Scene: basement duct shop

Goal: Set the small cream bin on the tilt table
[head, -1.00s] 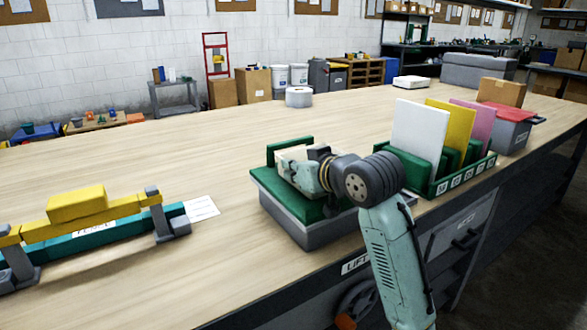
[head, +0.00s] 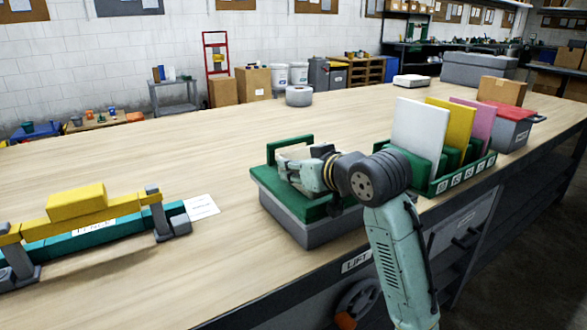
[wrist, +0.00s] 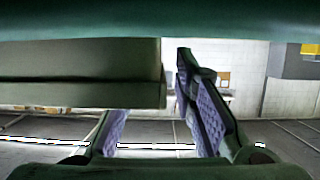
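The tilt table has a green top (head: 268,184) over a grey base (head: 310,234) and stands near the bench's front edge, with a green raised bar at its back. My gripper (head: 288,168) is low over the green top. A pale patch of the small cream bin (head: 290,152) shows behind it, mostly hidden. In the wrist view my gripper's two purple-padded fingers (wrist: 160,120) stand apart. A shaded, straight-edged box wall (wrist: 80,75), probably the bin, covers the left fingertip. A narrow gap separates it from the right finger.
A green rack (head: 440,186) with white, yellow and pink panels stands close on the right. A grey bin with a red lid (head: 510,125) is beyond it. A yellow and teal fixture (head: 80,215) lies at left. The bench between is clear, with a paper card (head: 202,207).

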